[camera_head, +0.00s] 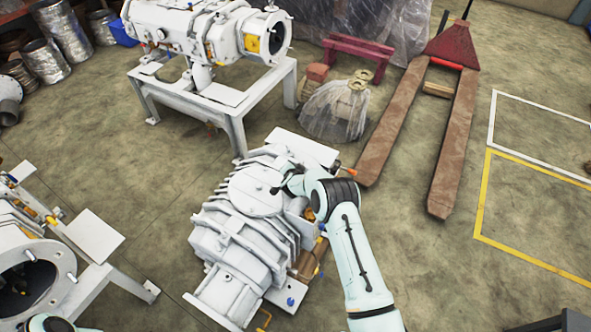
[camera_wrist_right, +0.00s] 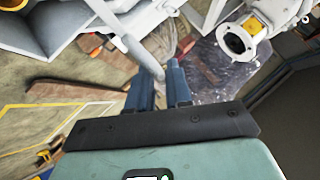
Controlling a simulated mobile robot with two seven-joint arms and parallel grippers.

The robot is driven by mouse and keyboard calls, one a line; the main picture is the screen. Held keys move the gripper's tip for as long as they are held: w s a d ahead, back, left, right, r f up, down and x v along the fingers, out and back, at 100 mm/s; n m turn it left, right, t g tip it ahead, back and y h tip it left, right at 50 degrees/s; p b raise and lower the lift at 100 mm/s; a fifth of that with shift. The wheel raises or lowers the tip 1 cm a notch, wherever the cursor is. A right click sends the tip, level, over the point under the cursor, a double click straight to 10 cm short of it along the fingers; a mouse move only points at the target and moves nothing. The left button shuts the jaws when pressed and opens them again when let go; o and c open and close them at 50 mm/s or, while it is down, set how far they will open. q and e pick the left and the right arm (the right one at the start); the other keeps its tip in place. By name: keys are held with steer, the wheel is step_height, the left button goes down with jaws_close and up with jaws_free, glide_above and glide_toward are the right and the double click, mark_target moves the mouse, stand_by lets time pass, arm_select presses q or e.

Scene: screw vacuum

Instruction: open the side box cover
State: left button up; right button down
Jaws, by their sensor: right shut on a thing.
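A pale grey ribbed vacuum machine (camera_head: 225,240) lies in the middle of the head view. In the right wrist view, my right gripper (camera_wrist_right: 160,75) is shut on the end of a thin pale grey bar (camera_wrist_right: 128,42). The bar runs up and left toward a pale grey body (camera_wrist_right: 52,22). In the head view my arm hides this grip. I cannot tell which panel is the side box cover. My left gripper is not in view.
A second pale machine (camera_head: 205,30) stands on a white frame at the back. Another machine (camera_head: 30,262) is at the left. A rusty pallet jack (camera_head: 400,120) and a plastic-wrapped item (camera_head: 338,108) lie beyond my right arm.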

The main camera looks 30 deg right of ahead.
stand_by(0.4)
steer(key=c, duration=1.2)
jaws_free()
steer(key=shift+c, duration=0.2)
steer(key=shift+f, duration=0.15)
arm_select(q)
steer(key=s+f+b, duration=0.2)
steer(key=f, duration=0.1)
arm_select(e)
steer(key=v, duration=1.3)
steer(key=shift+r, duration=0.35)
